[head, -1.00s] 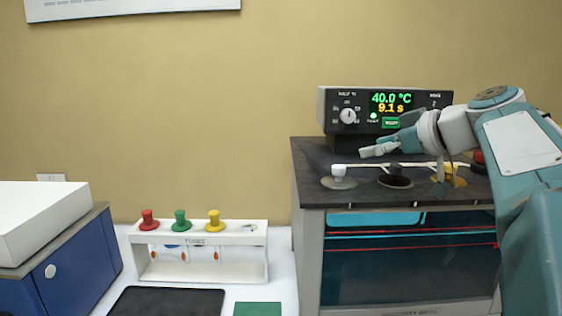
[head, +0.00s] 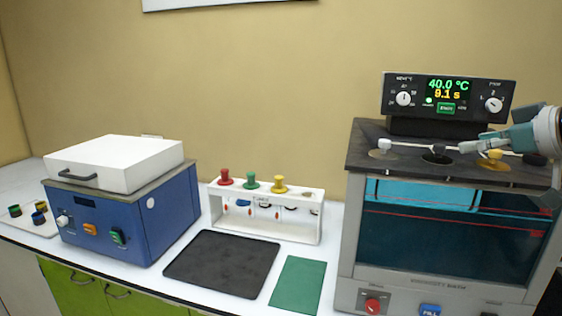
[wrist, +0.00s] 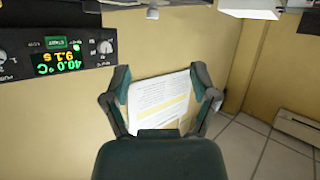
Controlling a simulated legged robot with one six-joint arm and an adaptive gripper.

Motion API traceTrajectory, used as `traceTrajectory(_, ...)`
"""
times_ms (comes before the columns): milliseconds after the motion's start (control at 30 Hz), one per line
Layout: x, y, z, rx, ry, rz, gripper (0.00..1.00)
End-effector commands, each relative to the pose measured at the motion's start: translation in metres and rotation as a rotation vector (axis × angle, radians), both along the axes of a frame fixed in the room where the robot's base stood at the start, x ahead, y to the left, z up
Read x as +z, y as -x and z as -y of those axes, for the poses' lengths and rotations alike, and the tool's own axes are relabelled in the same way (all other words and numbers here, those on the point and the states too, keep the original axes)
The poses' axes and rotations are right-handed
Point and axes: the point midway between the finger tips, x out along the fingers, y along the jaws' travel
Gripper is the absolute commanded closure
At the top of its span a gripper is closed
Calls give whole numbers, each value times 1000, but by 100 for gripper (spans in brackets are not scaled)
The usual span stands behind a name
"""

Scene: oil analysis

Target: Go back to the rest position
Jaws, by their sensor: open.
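My gripper (head: 474,146) is open at the right of the head view, in front of the bath's control unit. The upper arm is out of that view. In the wrist view my gripper (wrist: 160,72) has its two fingers spread with nothing between them. A printed paper sheet (wrist: 160,104) on the wall shows beyond the fingers, clear of them.
The viscosity bath (head: 350,245) stands at right; its control unit (head: 447,98) reads 40.0 °C and 9.1 s. A white tube rack (head: 290,228), black mat (head: 222,263), green mat (head: 297,285) and blue device (head: 165,215) occupy the bench.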

Motion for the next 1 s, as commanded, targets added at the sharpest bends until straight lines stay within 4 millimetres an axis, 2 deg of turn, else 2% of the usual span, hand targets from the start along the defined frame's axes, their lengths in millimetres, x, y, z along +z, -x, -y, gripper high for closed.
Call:
traceTrajectory(33,-2,0,1,-1,-4,-6,24)
traceTrajectory(367,-41,9,-39,-48,-58,-172,24)
traceTrajectory(567,-77,25,-73,-102,-84,-310,24)
traceTrajectory(767,-135,60,-116,-197,-88,-492,24)
traceTrajectory(900,-193,102,-145,-305,-53,-620,24)
traceTrajectory(1000,-234,134,-158,-383,-14,-672,24)
